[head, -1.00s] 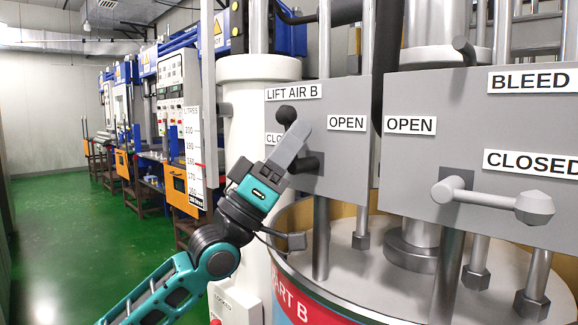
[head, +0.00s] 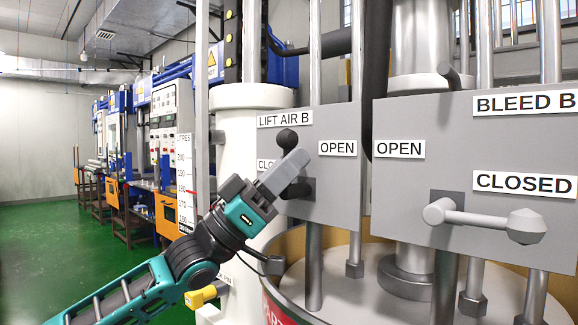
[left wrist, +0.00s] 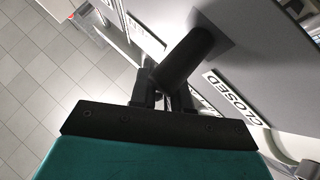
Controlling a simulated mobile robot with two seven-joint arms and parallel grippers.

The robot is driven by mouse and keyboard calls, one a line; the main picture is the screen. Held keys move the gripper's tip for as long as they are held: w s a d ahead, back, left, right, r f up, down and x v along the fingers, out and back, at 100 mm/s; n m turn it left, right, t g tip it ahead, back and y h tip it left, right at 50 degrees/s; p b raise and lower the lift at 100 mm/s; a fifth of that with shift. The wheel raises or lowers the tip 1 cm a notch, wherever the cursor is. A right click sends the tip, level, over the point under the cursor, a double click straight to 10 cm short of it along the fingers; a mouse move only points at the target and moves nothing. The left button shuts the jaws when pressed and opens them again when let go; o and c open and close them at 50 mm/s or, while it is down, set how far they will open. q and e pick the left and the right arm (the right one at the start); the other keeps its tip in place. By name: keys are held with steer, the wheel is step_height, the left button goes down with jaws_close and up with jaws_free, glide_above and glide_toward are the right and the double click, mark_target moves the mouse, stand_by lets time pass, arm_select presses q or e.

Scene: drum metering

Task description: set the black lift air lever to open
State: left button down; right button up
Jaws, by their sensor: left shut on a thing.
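The black lift air lever (head: 287,139) is on the grey panel (head: 345,195) under the "LIFT AIR B" label. Its knob points up and slightly left of its hub (head: 300,188), between the partly covered "CLOSED" label (head: 266,165) on the left and the "OPEN" label (head: 338,148) on the right. My left gripper (head: 295,160) is shut on the lever, its fingers hiding the shaft. In the left wrist view, a thick black cylinder of the lever (left wrist: 187,58) stands just beyond the fingers (left wrist: 165,95). My right gripper is not in view.
A second panel (head: 400,215) at right carries "BLEED B" and a grey lever (head: 485,220) beside its "CLOSED" label. Steel rods and a drum (head: 335,285) are below the panels. A yellow handle (head: 202,296) is below my forearm. Green floor (head: 45,245) is clear at left.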

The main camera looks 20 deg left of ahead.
arm_select(q)
steer(key=c, duration=1.2)
jaws_free()
steer(key=shift+s+a+r, duration=0.1)
steer(key=shift+a+r, duration=0.05)
steer(key=shift+r, duration=0.25)
steer(key=shift+f, duration=0.15)
steer(key=shift+s+a+f, duration=0.1)
steer(key=shift+a+f, duration=0.05)
steer(key=shift+f, duration=0.25)
steer(key=b+v, duration=0.2)
steer(key=v, duration=1)
steer(key=shift+s+a, duration=0.1)
